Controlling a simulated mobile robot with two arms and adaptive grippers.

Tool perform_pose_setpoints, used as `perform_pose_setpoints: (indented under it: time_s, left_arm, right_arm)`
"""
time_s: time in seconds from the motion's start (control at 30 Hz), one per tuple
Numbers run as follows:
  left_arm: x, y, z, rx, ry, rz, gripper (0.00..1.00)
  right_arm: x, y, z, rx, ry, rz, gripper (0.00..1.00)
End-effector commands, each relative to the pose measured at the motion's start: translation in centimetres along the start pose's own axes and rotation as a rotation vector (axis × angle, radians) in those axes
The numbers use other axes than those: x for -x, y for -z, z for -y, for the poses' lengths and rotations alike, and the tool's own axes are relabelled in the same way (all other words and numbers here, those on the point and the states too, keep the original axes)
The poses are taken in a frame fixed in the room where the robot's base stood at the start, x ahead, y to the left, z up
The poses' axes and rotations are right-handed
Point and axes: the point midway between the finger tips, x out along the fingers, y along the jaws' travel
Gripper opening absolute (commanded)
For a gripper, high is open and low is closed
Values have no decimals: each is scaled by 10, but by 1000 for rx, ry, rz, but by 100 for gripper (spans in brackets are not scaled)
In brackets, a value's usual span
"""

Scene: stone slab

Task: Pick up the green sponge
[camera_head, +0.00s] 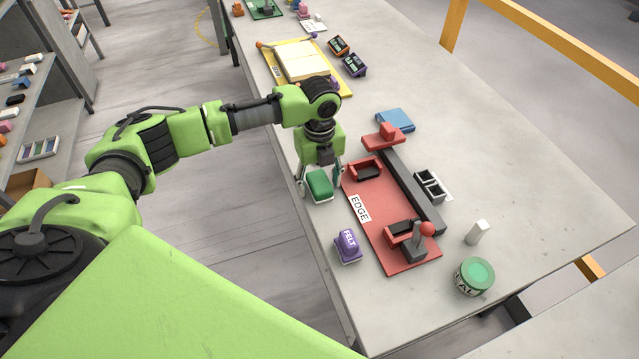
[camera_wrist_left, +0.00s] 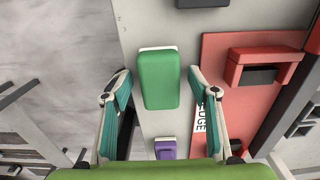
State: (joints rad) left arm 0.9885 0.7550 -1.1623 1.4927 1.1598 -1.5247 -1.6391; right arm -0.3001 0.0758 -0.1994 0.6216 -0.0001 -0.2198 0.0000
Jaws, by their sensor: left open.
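The green sponge (camera_head: 319,184) lies on the slab near its left edge, beside the red EDGE plate. It has a rounded green top over a pale base. In the left wrist view the sponge (camera_wrist_left: 158,80) is upright in the picture, between and ahead of my two teal-padded fingers. My left gripper (camera_head: 320,180) is open above the sponge and points down, with one finger on each side. I see no finger closed on it. My right gripper is not in view.
The red plate (camera_head: 378,222) with raised blocks and a red-knobbed lever stands right of the sponge. A purple FELT block (camera_head: 347,246) is nearer. The slab's right side is clear.

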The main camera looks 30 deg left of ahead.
Motion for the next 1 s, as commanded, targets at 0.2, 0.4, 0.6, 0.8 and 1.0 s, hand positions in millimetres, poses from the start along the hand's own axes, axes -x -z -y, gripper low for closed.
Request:
perform_pose_setpoints:
  time_s: [0.2,0.4,0.6,0.8,1.0]
  left_arm:
    - [0,0,0,0,0,0,28]
    - [0,0,0,0,-1,0,19]
    - [1,0,0,0,-1,0,19]
    - [12,0,0,1,1,1,19]
    - [42,9,-2,-3,3,0,19]
  right_arm:
    - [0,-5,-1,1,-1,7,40]
    - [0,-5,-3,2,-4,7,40]
    - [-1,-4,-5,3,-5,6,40]
    - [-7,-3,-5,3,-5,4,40]
    - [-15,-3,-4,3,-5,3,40]
